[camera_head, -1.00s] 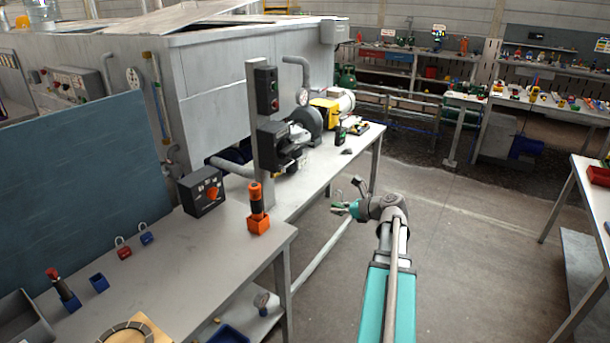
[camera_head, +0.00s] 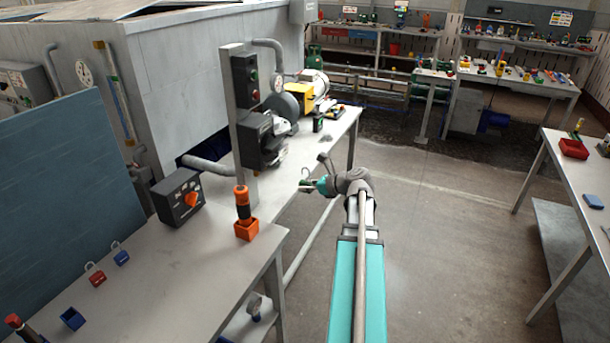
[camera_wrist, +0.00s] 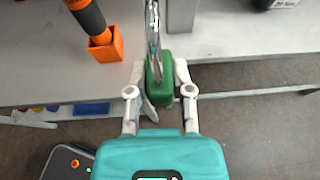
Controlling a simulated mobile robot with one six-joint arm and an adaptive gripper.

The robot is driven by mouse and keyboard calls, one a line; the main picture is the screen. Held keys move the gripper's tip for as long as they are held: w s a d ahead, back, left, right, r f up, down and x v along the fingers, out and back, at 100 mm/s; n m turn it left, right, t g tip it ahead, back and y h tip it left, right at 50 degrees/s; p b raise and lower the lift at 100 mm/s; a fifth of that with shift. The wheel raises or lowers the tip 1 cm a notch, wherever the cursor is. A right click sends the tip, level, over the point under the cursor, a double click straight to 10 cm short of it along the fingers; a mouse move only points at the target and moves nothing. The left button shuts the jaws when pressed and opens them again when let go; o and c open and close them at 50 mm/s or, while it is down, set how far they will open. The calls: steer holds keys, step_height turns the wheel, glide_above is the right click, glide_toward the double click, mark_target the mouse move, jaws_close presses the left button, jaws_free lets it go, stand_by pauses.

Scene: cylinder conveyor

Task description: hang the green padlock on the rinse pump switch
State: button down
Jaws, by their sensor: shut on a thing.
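The green padlock (camera_wrist: 160,86) is between the fingers of my gripper (camera_wrist: 160,98) in the wrist view. Its metal shackle (camera_wrist: 152,30) points up, away from the gripper. In the head view my gripper (camera_head: 308,186) is right of the grey post, in front of the bench edge, and the padlock is too small to make out well. A dark switch box with an orange rotary knob (camera_head: 178,198) stands on the bench, left of the post. I cannot read its label, so I cannot tell whether it is the rinse pump switch.
The post (camera_head: 241,140) carries dark boxes. An orange holder (camera_head: 246,229) with a black and orange tool stands at its foot. Red (camera_head: 97,276) and blue (camera_head: 121,256) padlocks lie on the bench (camera_head: 180,280). Open floor (camera_head: 440,230) lies right of my arm.

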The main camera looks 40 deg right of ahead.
steer(key=shift+w+a, duration=0.2)
steer(key=shift+w, duration=0.05)
steer(key=shift+d, duration=0.1)
steer(key=w+d+f+b, duration=0.1)
steer(key=w+d, duration=0.2)
steer(key=d, duration=0.3)
steer(key=shift+d, duration=0.25)
stand_by(0.6)
steer(key=w+a, duration=0.3)
steer(key=w, duration=0.6)
steer(key=shift+a, duration=0.35)
stand_by(0.5)
steer(key=shift+n+y, duration=0.3)
steer(key=shift+w+a, duration=0.25)
steer(key=shift+w, duration=0.4)
steer(key=shift+w+a, duration=0.25)
steer(key=shift+w, duration=0.4)
steer(key=shift+w+a, duration=0.25)
steer(key=shift+w, duration=0.4)
stand_by(1.0)
steer(key=shift+f+b, duration=0.3)
stand_by(0.9)
